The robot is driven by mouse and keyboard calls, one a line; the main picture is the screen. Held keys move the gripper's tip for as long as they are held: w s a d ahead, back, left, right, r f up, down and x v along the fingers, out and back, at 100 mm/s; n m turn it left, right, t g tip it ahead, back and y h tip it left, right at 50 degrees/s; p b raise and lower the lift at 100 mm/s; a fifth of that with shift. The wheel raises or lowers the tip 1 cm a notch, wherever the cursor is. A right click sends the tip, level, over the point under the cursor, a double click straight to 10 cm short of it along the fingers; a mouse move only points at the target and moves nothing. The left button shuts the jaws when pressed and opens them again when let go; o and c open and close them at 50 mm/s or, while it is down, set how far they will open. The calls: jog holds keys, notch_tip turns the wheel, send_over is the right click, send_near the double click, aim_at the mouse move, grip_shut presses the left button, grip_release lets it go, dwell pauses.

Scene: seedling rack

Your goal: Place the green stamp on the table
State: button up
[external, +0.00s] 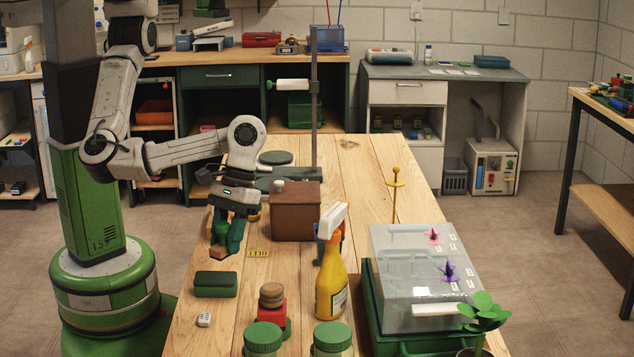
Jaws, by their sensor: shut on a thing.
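My gripper (228,243) points down over the left side of the wooden table (275,345). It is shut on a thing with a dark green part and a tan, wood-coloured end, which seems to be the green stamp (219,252). The fingers hide much of it. It is low over the tabletop, and I cannot tell whether it touches. In front of it lies a dark green block (216,284). A red stamp (271,312) with a round wooden knob stands further toward the front.
A brown box (296,212) stands right of my gripper. A small yellow piece (258,253) lies between them. A white die-like cube (204,320) lies front left.

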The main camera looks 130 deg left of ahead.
jog(key=s+d+r+n+t+y, duration=0.1)
jog(key=s+d+r+n+t, duration=0.1)
jog(key=s+d+n, duration=0.6)
jog(key=m, duration=0.1)
send_over(207, 339)
jog(key=s+a, duration=0.1)
jog(key=s, duration=0.1)
jog(key=f, duration=0.9)
jog(key=shift+w+p, duration=0.25)
jog(key=shift+p, duration=0.15)
jog(key=shift+w+d+f, duration=0.1)
jog(key=shift+w+f, duration=0.2)
jog(key=shift+f, duration=1.55)
jog(key=shift+f, duration=0.1)
jog(key=o, duration=1)
jog(key=shift+o, duration=0.2)
